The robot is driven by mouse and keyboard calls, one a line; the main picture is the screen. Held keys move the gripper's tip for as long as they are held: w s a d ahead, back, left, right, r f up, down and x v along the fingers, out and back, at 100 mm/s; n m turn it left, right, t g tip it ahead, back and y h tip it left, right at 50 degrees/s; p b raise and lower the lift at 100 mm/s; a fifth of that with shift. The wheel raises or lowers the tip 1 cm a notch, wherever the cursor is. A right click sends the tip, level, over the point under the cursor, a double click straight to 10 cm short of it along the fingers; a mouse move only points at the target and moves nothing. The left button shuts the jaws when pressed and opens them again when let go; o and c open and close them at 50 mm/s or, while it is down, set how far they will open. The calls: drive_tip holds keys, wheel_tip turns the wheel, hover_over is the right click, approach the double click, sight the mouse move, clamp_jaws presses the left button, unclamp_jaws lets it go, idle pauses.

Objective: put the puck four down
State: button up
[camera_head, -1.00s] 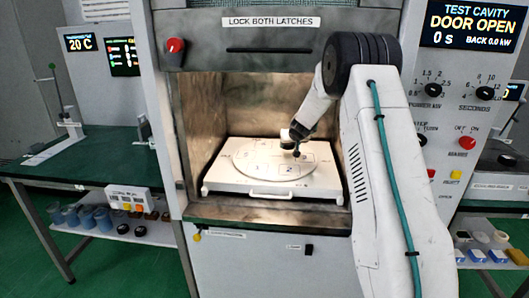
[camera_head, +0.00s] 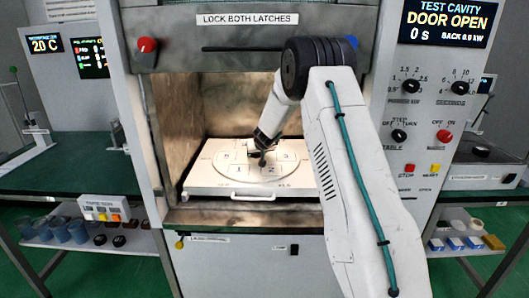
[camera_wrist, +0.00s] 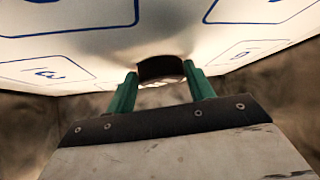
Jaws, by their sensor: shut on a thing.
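My gripper (camera_head: 262,153) reaches into the open test cavity, over the middle of the round plate (camera_head: 225,172). The plate is marked with outlined, numbered squares. In the wrist view my gripper's teal fingers (camera_wrist: 160,85) are shut on a dark puck (camera_wrist: 160,68). The puck sits between the fingertips, close to the pale plate surface (camera_wrist: 160,20). Whether it touches the plate I cannot tell. Numbered squares lie to both sides of it in the wrist view; which square is under the puck is hidden.
The plate lies on a white pull-out tray (camera_head: 205,187) with a front handle. Dark cavity walls (camera_head: 230,105) stand at the back and sides. A control panel (camera_head: 425,110) stands at the right. A green bench (camera_head: 75,165) is at the left, with cups and pucks on the shelf below.

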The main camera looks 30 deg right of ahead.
drive_tip(key=o, duration=1.1)
drive_tip(key=shift+f, duration=0.1)
drive_tip(key=shift+c, duration=0.2)
